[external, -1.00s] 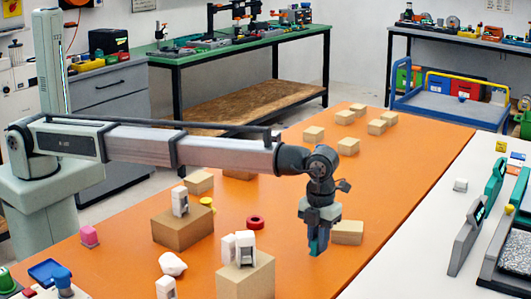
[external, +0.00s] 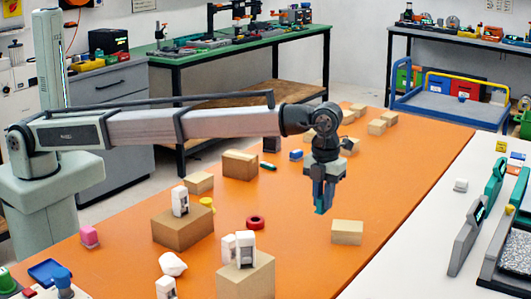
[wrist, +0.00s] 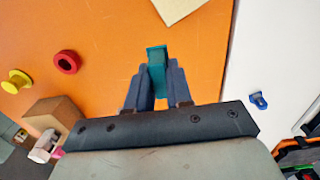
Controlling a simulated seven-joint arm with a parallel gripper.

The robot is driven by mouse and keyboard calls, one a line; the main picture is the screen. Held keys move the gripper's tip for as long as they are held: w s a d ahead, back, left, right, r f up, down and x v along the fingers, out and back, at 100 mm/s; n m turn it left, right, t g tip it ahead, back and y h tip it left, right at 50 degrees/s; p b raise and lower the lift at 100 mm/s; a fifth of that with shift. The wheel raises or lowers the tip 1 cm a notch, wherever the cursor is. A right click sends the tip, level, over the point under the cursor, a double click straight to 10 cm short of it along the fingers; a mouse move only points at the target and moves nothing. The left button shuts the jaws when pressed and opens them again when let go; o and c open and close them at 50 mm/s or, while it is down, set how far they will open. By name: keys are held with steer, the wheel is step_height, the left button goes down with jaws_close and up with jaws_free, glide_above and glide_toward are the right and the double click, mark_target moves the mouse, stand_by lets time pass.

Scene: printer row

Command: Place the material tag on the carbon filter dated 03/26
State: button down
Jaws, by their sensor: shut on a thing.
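My gripper (external: 323,196) is shut on a small teal piece, which looks like the material tag (external: 321,210). In the wrist view the tag (wrist: 157,58) sticks out between the fingertips (wrist: 157,82). It is held over the orange table. White units that may be carbon filters stand on cardboard boxes at the left: one white unit (external: 180,201) on a middle box, and two close together, a front white unit (external: 246,249) and its neighbour (external: 228,248), on a front box. Another white unit (external: 166,288) is at the front edge. No date is readable.
A small cardboard box (external: 347,232) sits just right of my gripper. A red ring (external: 256,222), a yellow spool (external: 207,204) and a crumpled white thing (external: 172,264) lie to the left. More boxes stand farther back. The orange table (external: 300,262) is bare in front.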

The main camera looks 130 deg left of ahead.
steer(key=s+a+r+n, duration=0.3)
steer(key=s+a, duration=1.3)
steer(key=a, duration=0.3)
steer(key=s+a+r+n, duration=0.2)
steer(key=s+a+n, duration=0.1)
steer(key=s+a, duration=1.45)
steer(key=s+a+r+n, duration=0.1)
steer(key=s+a+n, duration=0.2)
steer(key=s+a, duration=0.9)
steer(key=shift+s+d+f, duration=0.3)
steer(key=shift+s+f, duration=0.1)
steer(key=shift+f, duration=1.15)
steer(key=shift+s+d+f, duration=0.25)
steer(key=shift+s+f, duration=0.1)
steer(key=shift+f, duration=1.2)
steer(key=shift+s+d+f, duration=0.3)
steer(key=shift+s+f, duration=0.1)
steer(key=shift+f, duration=1.15)
steer(key=shift+f, duration=0.2)
steer(key=c, duration=1)
jaws_free()
step_height(320, 180, up, 12)
steer(key=shift+r, duration=0.2)
